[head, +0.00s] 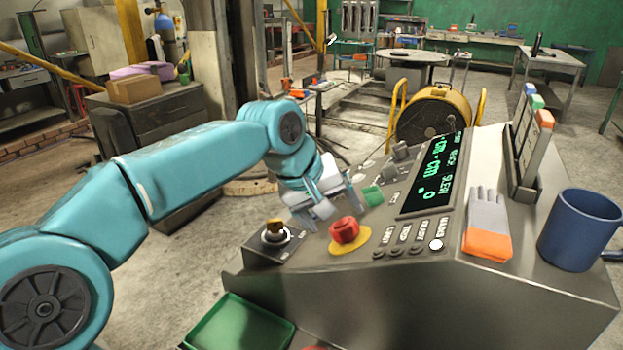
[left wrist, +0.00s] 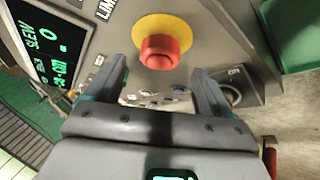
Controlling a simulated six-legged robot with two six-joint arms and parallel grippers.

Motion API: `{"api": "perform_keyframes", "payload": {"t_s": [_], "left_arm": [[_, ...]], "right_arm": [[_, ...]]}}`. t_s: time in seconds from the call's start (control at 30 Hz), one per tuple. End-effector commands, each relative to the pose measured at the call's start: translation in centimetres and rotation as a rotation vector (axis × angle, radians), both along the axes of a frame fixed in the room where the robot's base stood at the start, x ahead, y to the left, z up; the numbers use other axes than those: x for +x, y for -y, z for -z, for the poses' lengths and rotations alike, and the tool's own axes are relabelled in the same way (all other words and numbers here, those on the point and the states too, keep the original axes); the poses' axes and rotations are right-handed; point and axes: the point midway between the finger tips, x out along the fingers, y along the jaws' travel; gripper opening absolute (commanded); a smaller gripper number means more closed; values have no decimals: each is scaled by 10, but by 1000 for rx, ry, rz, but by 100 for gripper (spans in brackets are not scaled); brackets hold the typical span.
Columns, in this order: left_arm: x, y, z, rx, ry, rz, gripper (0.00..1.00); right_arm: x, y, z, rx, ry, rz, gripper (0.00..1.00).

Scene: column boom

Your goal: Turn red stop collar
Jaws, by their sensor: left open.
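The red stop collar (head: 344,230) is a round red knob on a yellow disc (head: 361,243), on the sloping face of the grey console. My left gripper (head: 330,212) is open and empty, just behind and above the collar in the head view. In the left wrist view the red collar (left wrist: 160,51) lies ahead of the open fingers (left wrist: 160,70), roughly centred between them, on its yellow disc (left wrist: 178,22). The fingers look apart from it; the exact gap is hard to tell. My right gripper is in neither view.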

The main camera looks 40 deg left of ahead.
Motion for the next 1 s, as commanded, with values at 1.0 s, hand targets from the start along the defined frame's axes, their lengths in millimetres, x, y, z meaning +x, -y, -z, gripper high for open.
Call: {"api": "perform_keyframes", "payload": {"t_s": [1.0], "left_arm": [[-56,-14,-97,-1,-3,2,82]], "right_arm": [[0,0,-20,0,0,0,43]]}}
